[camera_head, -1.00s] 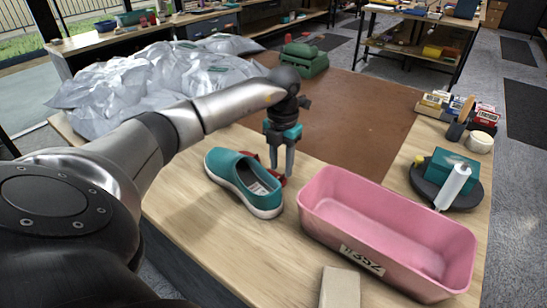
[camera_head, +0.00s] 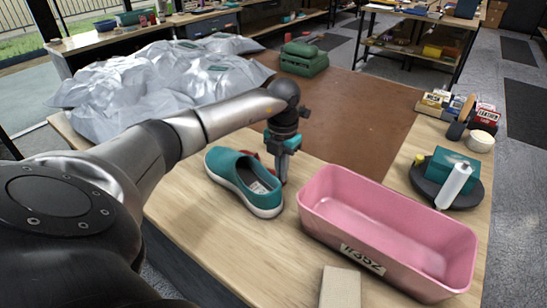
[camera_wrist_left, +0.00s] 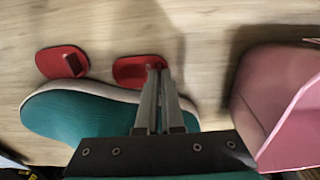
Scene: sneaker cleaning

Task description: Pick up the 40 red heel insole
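Two red heel insoles lie on the light wood table behind a teal slip-on shoe (camera_head: 245,182). In the left wrist view one insole (camera_wrist_left: 55,64) lies at left with a dark raised tab; the other insole (camera_wrist_left: 128,69) lies near the middle. My left gripper (camera_wrist_left: 159,72) has its fingers close together at the right part of the middle insole, where its tab is. It looks shut on it. In the head view the left gripper (camera_head: 281,180) points down behind the shoe, which hides much of the insoles. No size number is readable. My right gripper is not in view.
A pink bin (camera_head: 345,215) stands close to the right of the shoe. A beige block (camera_head: 340,288) is at the front edge. Silvery bags (camera_head: 150,85) lie at left. A dark round tray (camera_head: 425,180) holds a teal box and a white roll. The brown mat (camera_head: 350,115) is mostly clear.

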